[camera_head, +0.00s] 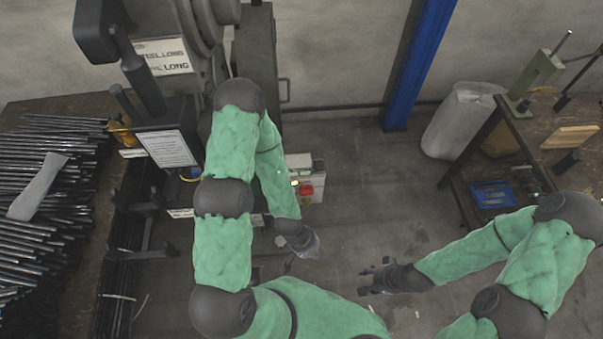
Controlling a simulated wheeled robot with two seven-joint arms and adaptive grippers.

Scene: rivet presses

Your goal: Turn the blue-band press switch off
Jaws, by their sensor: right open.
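A large grey press (255,60) with white label plates stands at the upper left, partly hidden behind my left arm. A pale switch box (318,167) with a red part (306,190) and a small yellow-and-dark part sits to the right of my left forearm. I cannot make out a blue band or the switch's position. My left gripper (306,246) hangs below the box, apart from it in the picture; its fingers are too small and dark to read. My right gripper (371,279) is open and empty over the floor, pointing left.
A table of dark metal rods (50,215) is at the left. A blue post (418,65) stands at the back wall. At the right is a workbench (545,130) with a blue tray (492,194) on its lower shelf, beside a white sack (460,120). The middle floor is clear.

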